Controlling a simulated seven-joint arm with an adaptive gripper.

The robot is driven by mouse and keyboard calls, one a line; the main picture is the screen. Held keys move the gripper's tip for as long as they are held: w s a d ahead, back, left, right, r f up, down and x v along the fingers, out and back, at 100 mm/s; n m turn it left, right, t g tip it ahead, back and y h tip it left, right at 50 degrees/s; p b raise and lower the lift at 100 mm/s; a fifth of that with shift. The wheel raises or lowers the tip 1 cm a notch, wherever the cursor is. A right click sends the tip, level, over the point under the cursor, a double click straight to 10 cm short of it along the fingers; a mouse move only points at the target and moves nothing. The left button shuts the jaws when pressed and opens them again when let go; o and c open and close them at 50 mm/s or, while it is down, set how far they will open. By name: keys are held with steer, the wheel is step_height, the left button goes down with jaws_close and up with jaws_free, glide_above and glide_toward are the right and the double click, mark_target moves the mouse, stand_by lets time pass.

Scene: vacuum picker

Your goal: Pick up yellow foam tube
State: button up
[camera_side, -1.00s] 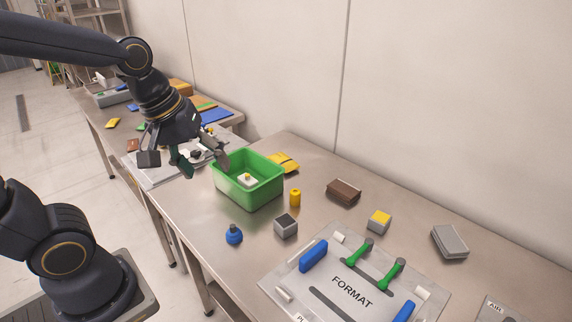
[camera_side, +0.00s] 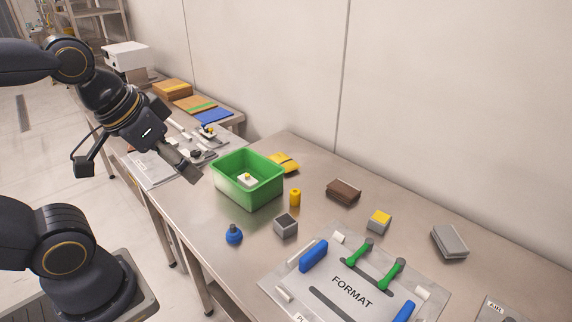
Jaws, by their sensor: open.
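A small yellow cylinder (camera_side: 295,197), which looks like the yellow foam tube, stands upright on the metal table just right of the green bin. My gripper (camera_side: 190,174) is at the left, over the table's left edge and left of the green bin. It is apart from the yellow tube, with the bin between them. It is open, seen from the side, and one finger largely hides the other. Nothing shows in it.
The green bin (camera_side: 226,190) holds a small white and yellow piece. A blue knob (camera_side: 234,234), grey block (camera_side: 286,225), yellow packet (camera_side: 284,163), brown block (camera_side: 343,192) and yellow-topped block (camera_side: 379,222) lie around. A FORMAT plate (camera_side: 335,293) with handles fills the front.

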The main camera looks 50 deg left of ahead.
steer(key=shift+c, duration=0.4)
steer(key=w+r+m+t, duration=0.1)
steer(key=w+r+t, duration=0.1)
steer(key=w+r, duration=0.25)
steer(key=g, duration=0.3)
glide_above(294, 192)
steer(key=s, duration=0.6)
step_height(294, 192, down, 21)
steer(key=x, duration=1)
steer(key=shift+a+f, duration=0.1)
steer(key=shift+f, duration=0.15)
steer(key=x, duration=0.5)
steer(key=shift+w+f, duration=0.25)
steer(key=shift+w, duration=0.1)
